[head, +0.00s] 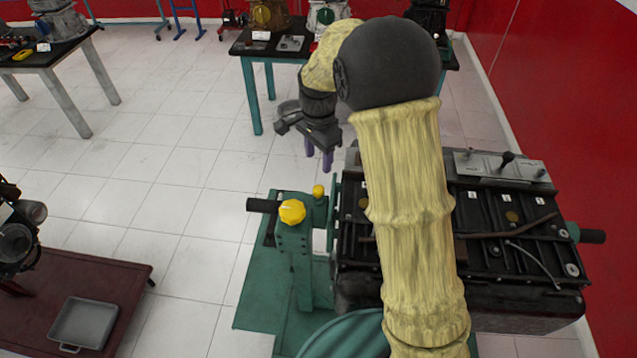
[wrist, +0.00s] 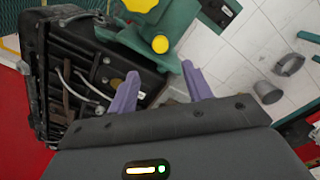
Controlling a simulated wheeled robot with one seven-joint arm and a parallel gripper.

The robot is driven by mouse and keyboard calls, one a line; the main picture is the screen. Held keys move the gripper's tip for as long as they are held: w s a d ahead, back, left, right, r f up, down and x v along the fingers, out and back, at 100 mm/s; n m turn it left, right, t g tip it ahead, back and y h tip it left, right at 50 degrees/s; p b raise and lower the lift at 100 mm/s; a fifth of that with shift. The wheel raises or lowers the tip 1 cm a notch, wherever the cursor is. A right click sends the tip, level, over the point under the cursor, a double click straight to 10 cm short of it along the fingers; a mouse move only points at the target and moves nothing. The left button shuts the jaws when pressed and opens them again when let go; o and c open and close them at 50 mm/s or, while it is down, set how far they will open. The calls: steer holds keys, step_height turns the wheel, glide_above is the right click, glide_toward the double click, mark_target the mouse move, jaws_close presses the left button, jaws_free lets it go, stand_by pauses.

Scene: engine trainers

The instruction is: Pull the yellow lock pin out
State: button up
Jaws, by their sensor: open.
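Two yellow knobs sit on the green engine stand (head: 300,262). The larger, faceted knob (head: 292,212) is on the front post, and a smaller knob (head: 318,191) is just behind it. I cannot tell for sure which is the lock pin. In the wrist view a round yellow knob (wrist: 160,44) shows just beyond the fingertips, and another yellow knob (wrist: 140,4) is cut by the top edge. My gripper (head: 319,160), with purple fingers, is open and empty, above and behind the smaller knob, apart from it. The wrist view shows the open fingers (wrist: 158,77) too.
A black engine (head: 500,230) is mounted on the stand, right of the knobs, partly hidden by my arm. A black bar (head: 262,205) sticks out left of the post. A dark red table (head: 75,285) with a grey tray (head: 83,322) is at left. Floor between is clear.

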mark_target(318, 188)
step_height(318, 188, down, 12)
steer(key=p, duration=0.3)
steer(key=shift+r, duration=0.25)
jaws_close()
